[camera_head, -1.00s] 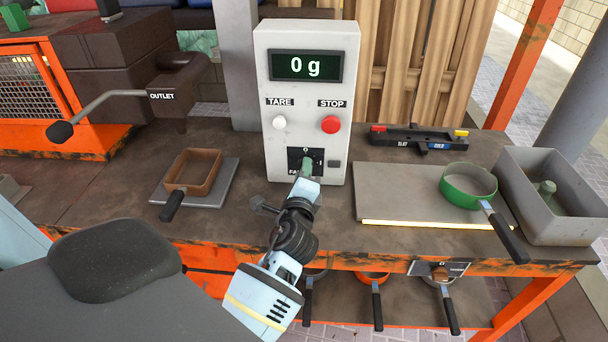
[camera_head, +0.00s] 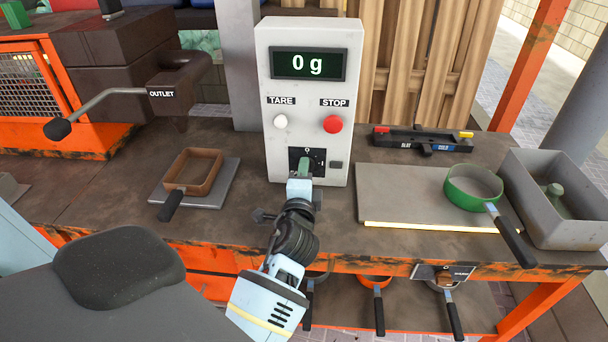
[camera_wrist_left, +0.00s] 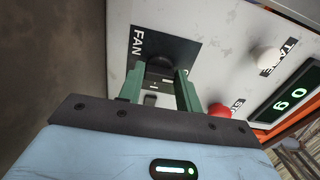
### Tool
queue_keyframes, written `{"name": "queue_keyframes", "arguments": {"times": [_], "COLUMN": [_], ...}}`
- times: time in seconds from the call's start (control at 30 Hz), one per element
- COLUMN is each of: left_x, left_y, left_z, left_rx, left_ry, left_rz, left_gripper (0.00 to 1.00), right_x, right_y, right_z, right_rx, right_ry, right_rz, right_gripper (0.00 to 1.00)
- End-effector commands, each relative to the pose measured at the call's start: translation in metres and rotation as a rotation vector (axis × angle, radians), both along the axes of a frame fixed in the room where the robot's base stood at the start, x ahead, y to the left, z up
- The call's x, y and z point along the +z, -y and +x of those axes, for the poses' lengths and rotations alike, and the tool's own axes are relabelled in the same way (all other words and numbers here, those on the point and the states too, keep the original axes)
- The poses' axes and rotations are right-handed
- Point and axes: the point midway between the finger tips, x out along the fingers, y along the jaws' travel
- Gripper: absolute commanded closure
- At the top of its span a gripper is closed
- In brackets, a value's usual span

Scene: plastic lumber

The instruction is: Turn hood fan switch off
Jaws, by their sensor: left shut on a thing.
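The fan switch is a dark knob on a black plate (camera_head: 318,160) low on the white control box (camera_head: 348,120). In the head view, most of the knob is hidden by my left gripper (camera_head: 304,168). In the left wrist view, the green fingers of my left gripper (camera_wrist_left: 160,90) stand either side of the dark knob (camera_wrist_left: 160,66), beside the FAN label. They are shut on it. The plate shows a 0 mark at its top. The knob's exact angle is hard to tell. My right gripper is not in view.
The box's display (camera_head: 308,64) reads 0 g, above a white TARE button (camera_head: 281,122) and a red STOP button (camera_head: 333,124). A brown square mould (camera_head: 193,172) lies left on the bench. A green round pan (camera_head: 473,186) and a grey bin (camera_head: 565,230) stand right.

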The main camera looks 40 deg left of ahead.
Motion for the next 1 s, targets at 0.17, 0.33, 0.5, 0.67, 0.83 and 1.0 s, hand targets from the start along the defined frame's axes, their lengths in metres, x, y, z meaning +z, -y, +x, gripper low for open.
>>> {"name": "queue_keyframes", "arguments": {"times": [0.17,0.33,0.5,0.67,0.83,1.0], "left_x": [-0.0003,-0.0003,-0.0003,-0.0001,0.0000,0.0004], "left_y": [0.0004,0.0004,0.0002,0.0001,-0.0006,-0.0027], "left_z": [0.0000,0.0000,0.0000,0.0001,0.0001,0.0003], "left_rx": [-0.001,-0.001,0.000,0.000,-0.001,-0.002], "left_ry": [0.001,0.001,0.000,0.000,0.000,0.000], "left_rz": [-0.004,-0.003,-0.002,-0.001,-0.001,0.000], "left_gripper": [0.88,0.48,0.44,0.44,0.44,0.44], "right_x": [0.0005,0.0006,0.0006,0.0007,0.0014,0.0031], "right_y": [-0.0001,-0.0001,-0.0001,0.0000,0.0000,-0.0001], "right_z": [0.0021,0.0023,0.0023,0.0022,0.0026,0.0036], "right_rx": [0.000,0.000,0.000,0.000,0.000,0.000], "right_ry": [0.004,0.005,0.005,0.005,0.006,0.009], "right_rz": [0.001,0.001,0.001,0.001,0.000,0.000], "right_gripper": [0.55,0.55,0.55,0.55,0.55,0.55]}}
